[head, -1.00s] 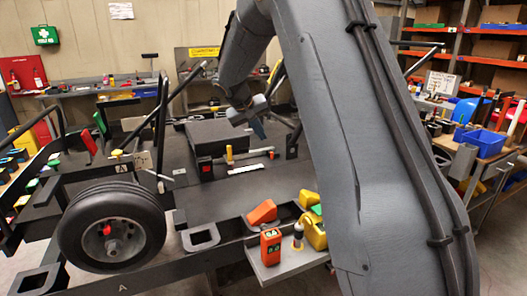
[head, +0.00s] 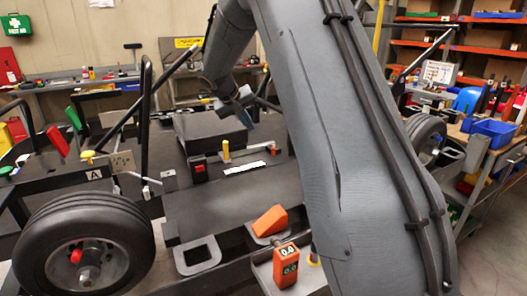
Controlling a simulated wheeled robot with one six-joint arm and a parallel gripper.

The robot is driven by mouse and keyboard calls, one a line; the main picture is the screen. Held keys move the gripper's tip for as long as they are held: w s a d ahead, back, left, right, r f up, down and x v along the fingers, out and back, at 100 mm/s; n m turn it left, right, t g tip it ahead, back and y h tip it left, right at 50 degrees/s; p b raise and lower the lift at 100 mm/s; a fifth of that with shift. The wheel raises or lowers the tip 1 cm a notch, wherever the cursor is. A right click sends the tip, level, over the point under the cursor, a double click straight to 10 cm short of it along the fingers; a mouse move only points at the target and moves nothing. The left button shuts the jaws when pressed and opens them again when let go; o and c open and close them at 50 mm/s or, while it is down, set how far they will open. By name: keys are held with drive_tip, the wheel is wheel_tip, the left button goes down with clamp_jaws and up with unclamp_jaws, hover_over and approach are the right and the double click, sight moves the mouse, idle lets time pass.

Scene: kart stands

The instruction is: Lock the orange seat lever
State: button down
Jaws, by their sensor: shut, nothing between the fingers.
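My gripper (head: 242,115) is in the upper middle of the head view, pointing down, shut and empty. It appears in front of a dark box-shaped block (head: 208,132) on the kart deck; whether it touches the block is unclear. Below it a grey bar (head: 250,151) lies along the deck. An upright yellow handle (head: 226,150) stands at the bar's left end, and a small orange-red piece (head: 273,148) sits at its right end. I cannot tell which of these, if any, is the orange seat lever, or its lock state.
A wheel (head: 88,245) stands at front left. An orange wedge (head: 270,220) and an orange meter (head: 285,266) are at the front edge. Black upright bars (head: 146,130) rise at left. My arm hides much of the right side. A blue bin (head: 491,133) is on the right bench.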

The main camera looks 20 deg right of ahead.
sight(273, 148)
drive_tip(key=f+b, duration=0.1)
drive_tip(key=w+f+b, duration=0.1)
drive_tip(key=f+b, duration=0.2)
drive_tip(key=f, duration=0.1)
drive_tip(key=shift+w, duration=0.4)
drive_tip(key=shift+f, duration=0.1)
drive_tip(key=p+x, duration=0.2)
drive_tip(key=x, duration=0.7)
drive_tip(key=shift+d+f, duration=0.25)
drive_tip(key=shift+s+d+f+p, duration=0.1)
drive_tip(key=shift+d+p, duration=0.65)
drive_tip(key=shift+d, duration=1.25)
